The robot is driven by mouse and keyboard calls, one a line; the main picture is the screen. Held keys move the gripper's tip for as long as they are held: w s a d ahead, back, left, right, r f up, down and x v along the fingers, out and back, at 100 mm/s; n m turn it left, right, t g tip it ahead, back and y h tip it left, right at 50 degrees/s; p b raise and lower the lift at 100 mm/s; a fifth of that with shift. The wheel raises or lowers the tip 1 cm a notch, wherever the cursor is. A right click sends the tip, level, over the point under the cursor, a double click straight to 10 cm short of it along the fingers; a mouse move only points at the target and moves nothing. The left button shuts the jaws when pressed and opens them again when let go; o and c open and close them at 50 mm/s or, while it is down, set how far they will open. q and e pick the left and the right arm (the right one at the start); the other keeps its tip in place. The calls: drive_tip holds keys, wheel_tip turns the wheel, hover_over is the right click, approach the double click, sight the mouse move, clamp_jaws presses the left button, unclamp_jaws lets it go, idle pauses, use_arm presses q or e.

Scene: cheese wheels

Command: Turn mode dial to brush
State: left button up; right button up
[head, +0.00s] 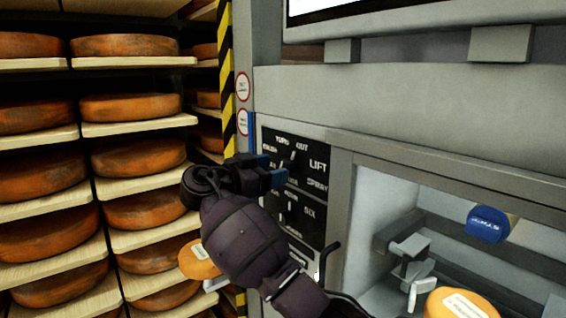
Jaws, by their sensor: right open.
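The black control panel (318,150) is on the grey machine front, with white labels that include TURN, OUT, LIFT and SPRAY. Its upper dial (293,157), ringed by these labels, looks like the mode dial. Its pale pointer leans up and right, but the exact setting is hard to read. A small label left of it is too blurred to read surely. My right gripper (271,171) is open and empty, its blue-tipped fingers just left of the upper dial and covering some labels. I cannot tell whether it touches the dial. My left gripper is not in view.
A second dial (292,208) sits lower on the panel. To the right is an open bay (385,205) with metal brackets and a blue round part (489,225). Shelves of orange cheese wheels (130,108) fill the left, beyond a yellow-black striped post (227,75).

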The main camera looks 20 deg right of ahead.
sight(281, 167)
use_arm(q)
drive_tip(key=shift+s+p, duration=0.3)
drive_tip(key=shift+p, duration=0.05)
use_arm(e)
drive_tip(key=shift+x, duration=1.75)
